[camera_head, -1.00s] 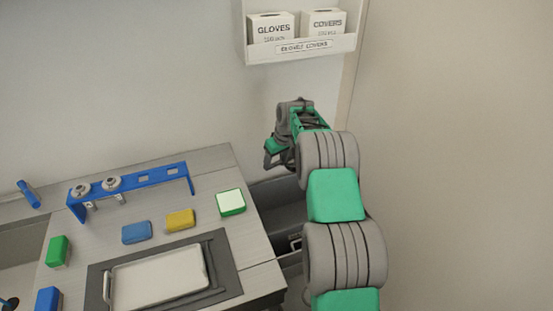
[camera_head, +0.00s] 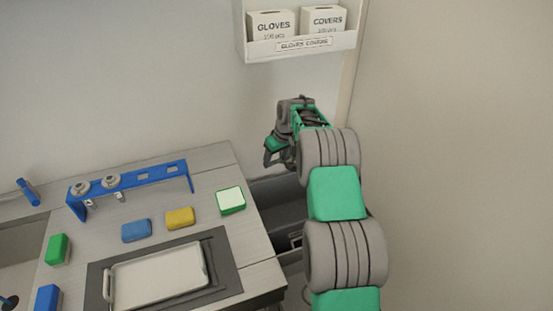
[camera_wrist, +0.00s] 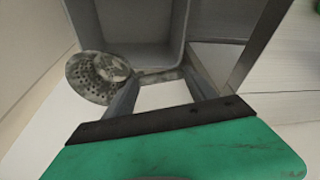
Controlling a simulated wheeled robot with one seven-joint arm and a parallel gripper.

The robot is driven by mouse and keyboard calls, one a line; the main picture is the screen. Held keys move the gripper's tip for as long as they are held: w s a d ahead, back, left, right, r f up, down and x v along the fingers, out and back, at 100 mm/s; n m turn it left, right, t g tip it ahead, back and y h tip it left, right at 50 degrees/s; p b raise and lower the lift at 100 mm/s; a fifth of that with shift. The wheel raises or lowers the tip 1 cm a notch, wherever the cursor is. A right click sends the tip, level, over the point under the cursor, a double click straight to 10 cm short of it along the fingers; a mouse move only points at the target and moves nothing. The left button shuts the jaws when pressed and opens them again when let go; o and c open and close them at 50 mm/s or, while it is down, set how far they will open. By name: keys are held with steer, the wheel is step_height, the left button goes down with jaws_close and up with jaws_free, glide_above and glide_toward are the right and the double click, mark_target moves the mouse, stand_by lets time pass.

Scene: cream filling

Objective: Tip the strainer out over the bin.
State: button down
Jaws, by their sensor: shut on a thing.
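My gripper (camera_wrist: 160,75) is shut on the handle of a metal strainer (camera_wrist: 96,74). The strainer's round perforated bowl sticks out to the left of the fingers in the wrist view, with pale and dark patches on it. I cannot tell which face of the bowl shows. The grey bin (camera_wrist: 137,24) lies beyond the strainer, its open inside visible. In the head view my gripper (camera_head: 275,150) is above the bin (camera_head: 278,205), which stands just right of the counter; the strainer is not discernible there.
The steel counter (camera_head: 214,160) holds a blue rack (camera_head: 140,182), blue, yellow and green-edged blocks, and a white tray (camera_head: 160,277) on a dark mat. A wall shelf (camera_head: 300,48) with glove and cover boxes hangs above my arm. Wall is close behind the bin.

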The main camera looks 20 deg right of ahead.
steer(key=shift+d+f+t+b, duration=0.1)
steer(key=shift+f+t+b, duration=0.3)
steer(key=shift+b, duration=0.3)
steer(key=t+b, duration=0.2)
steer(key=b, duration=0.2)
steer(key=shift+y+b, duration=0.35)
steer(key=shift+y, duration=0.05)
steer(key=shift+r+t+b, duration=0.1)
steer(key=shift+t+b, duration=0.4)
steer(key=shift+b, duration=0.65)
steer(key=shift+r, duration=0.35)
